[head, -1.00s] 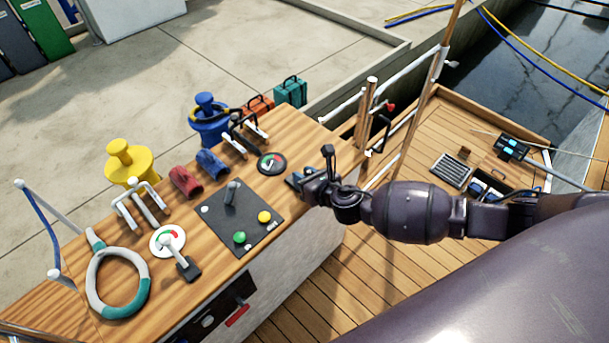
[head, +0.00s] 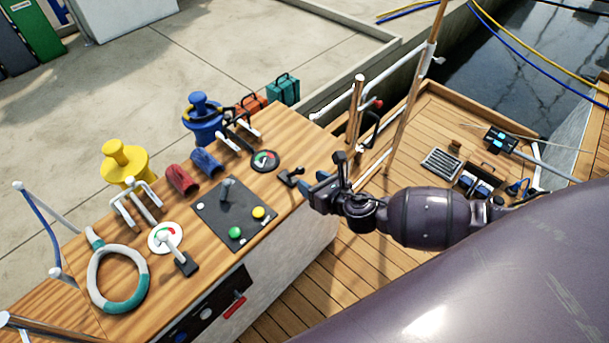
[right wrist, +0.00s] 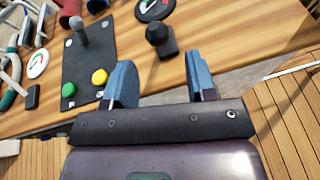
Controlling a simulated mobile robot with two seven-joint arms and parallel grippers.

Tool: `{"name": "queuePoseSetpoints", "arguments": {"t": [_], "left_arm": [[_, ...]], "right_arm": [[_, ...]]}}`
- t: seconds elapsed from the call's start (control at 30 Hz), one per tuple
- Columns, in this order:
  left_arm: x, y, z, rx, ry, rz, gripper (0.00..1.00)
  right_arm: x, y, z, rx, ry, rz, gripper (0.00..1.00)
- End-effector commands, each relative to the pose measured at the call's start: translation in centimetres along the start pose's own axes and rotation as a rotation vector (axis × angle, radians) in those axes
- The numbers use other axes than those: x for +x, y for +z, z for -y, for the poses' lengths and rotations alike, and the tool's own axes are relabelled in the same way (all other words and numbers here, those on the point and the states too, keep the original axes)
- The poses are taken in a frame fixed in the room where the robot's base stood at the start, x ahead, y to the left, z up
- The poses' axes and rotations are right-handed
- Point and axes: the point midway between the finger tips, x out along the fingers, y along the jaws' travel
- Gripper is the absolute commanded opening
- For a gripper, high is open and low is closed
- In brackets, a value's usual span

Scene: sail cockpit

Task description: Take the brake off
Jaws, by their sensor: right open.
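A small black lever (head: 292,176) stands near the right end of the wooden console (head: 310,150). Its black knob (right wrist: 160,36) shows in the right wrist view, just beyond the fingertips and roughly in line with the gap. My right gripper (head: 314,186) is beside it at the console's right edge. Its blue fingers (right wrist: 158,64) are apart with nothing between them. A second lever with a light stick and dark base (head: 185,262) stands beside a white gauge. No label that I can read tells which control is the brake. My left gripper is not in view.
A black panel (head: 218,218) with a grey lever and green and yellow buttons lies left of my right gripper. A dial (head: 264,160) sits behind the small lever. Wooden posts and a white rail (head: 338,100) stand beyond my right arm.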

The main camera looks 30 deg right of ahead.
Motion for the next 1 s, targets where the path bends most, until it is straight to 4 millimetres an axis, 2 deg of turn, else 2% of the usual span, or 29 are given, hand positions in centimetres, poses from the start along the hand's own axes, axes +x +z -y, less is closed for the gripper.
{"name": "queuePoseSetpoints", "arguments": {"t": [0.1,0.3,1.0], "left_arm": [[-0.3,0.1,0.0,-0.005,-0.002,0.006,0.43],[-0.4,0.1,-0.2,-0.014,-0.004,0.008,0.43],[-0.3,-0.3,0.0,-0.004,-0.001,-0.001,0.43]], "right_arm": [[-1.9,0.2,0.0,0.000,-0.001,0.002,0.51],[-3.4,0.1,0.0,0.000,-0.001,0.001,0.51],[-3.6,0.0,0.0,0.026,0.000,0.000,0.51]]}}
